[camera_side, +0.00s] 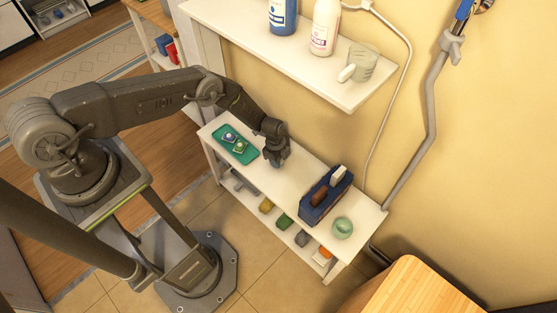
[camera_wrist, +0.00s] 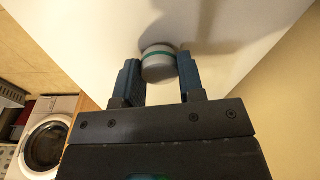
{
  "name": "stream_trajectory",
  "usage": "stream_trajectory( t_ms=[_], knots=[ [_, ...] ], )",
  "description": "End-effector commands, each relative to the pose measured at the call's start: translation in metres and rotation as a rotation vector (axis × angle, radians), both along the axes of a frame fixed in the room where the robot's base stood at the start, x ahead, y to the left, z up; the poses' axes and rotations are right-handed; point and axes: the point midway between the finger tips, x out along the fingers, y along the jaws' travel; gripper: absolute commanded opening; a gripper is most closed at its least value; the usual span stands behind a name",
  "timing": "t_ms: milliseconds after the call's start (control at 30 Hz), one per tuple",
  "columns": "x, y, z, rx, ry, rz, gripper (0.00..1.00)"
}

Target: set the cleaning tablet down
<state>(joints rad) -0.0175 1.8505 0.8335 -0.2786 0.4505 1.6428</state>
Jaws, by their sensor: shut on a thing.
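The cleaning tablet (camera_wrist: 158,64) is a round, pale grey-white piece with a green band around its side, in the wrist view. My gripper (camera_wrist: 158,72) is shut on it, with one blue-grey finger on each side. In the side view my gripper (camera_side: 276,160) is low over the white bench top, just right of a teal tray (camera_side: 246,157). The tablet is mostly hidden there by the fingers. I cannot tell whether its underside touches the bench top.
Two small wrapped pieces (camera_side: 240,146) lie on the tray. A blue caddy (camera_side: 318,209) with brushes and a green bowl (camera_side: 343,228) stand at the bench's right end. Bare bench top (camera_side: 301,174) lies between gripper and caddy. A shelf (camera_side: 351,101) with bottles hangs above.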

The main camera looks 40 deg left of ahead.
Motion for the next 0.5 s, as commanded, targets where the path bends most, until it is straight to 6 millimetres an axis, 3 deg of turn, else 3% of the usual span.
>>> stream_trajectory(
  t_ms=[233, 500],
  knots=[
    [0.001, 0.000, 0.035, 0.001, -0.002, -0.001, 0.10],
    [-0.022, 0.052, 0.068, 0.001, 0.001, 0.007, 0.10]
  ],
)
